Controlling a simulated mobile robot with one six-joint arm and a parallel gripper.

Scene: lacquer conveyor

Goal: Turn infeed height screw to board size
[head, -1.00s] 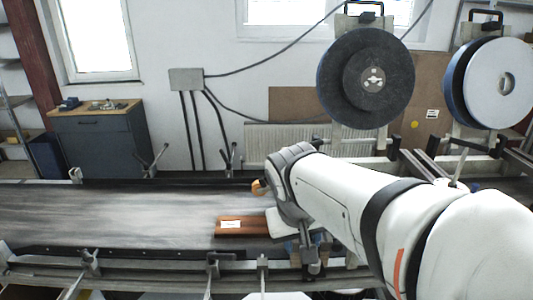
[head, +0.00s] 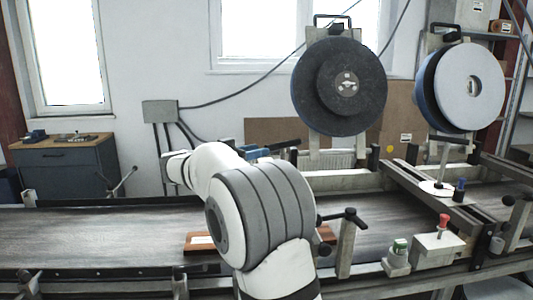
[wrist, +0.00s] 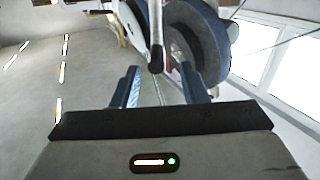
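A brown board (head: 200,243) with a white label lies on the conveyor belt, partly hidden behind my arm. On the right crossbeam, an upright grey rod rises from a white disc (head: 435,188); it may be the infeed height screw, but I cannot tell for certain. My gripper (wrist: 160,72) shows two blue fingers, open and apart, in the wrist view. A dark rod with a rounded end (wrist: 155,66) appears between them, seemingly beyond them, and nothing looks held. In the head view, my arm hides most of the gripper; a blue part shows behind it, well left of the white disc.
A black-handled clamp post (head: 345,232) stands right of my arm. A small box with a red knob (head: 438,243) sits on the front rail. Two large abrasive wheels, one dark (head: 312,95) and one pale (head: 480,90), stand behind the belt. The belt (head: 90,235) is clear at left.

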